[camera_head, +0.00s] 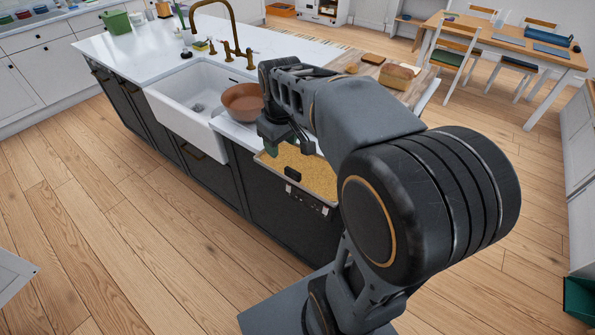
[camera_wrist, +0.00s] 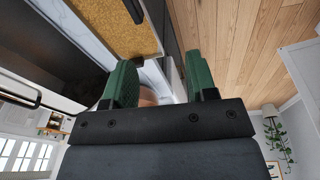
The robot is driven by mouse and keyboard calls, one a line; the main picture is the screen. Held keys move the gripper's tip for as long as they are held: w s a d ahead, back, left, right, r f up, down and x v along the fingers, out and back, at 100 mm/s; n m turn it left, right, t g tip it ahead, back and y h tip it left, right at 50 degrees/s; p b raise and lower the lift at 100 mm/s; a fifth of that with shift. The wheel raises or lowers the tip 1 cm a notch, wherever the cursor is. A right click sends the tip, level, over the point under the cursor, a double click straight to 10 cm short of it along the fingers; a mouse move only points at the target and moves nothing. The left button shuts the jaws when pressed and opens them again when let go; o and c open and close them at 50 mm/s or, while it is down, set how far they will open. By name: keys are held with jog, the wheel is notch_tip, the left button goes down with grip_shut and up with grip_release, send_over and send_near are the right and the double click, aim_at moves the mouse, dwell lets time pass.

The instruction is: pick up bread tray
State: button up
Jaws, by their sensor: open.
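A shallow tray with a golden, grainy surface, a pale rim and a black handle (camera_head: 318,178) sits at the near edge of the island counter. It also shows in the wrist view (camera_wrist: 108,22), at the upper left beyond my fingers. I cannot tell if it is the bread tray. A loaf of bread (camera_head: 399,74) lies on a wooden board (camera_head: 368,72) farther back on the counter. My arm hides part of the tray.
A brown bowl (camera_head: 242,101) stands left of my gripper, beside the white sink (camera_head: 190,98). A brass faucet (camera_head: 233,35) rises behind the sink. A dining table with chairs (camera_head: 505,42) stands at the back right. The wooden floor (camera_head: 120,220) in front of the island is clear.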

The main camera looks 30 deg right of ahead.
jog(key=n+g+b, duration=0.1)
jog(key=g+b, duration=0.1)
send_near(288, 169)
jog(key=shift+n, duration=0.3)
jog(key=f, duration=0.5)
jog(key=shift+s+d+f+p, duration=0.1)
jog(key=shift+d+p, duration=0.15)
jog(key=shift+p, duration=0.15)
jog(key=shift+f+p, duration=0.55)
jog(key=shift+f, duration=2.5)
grip_shut()
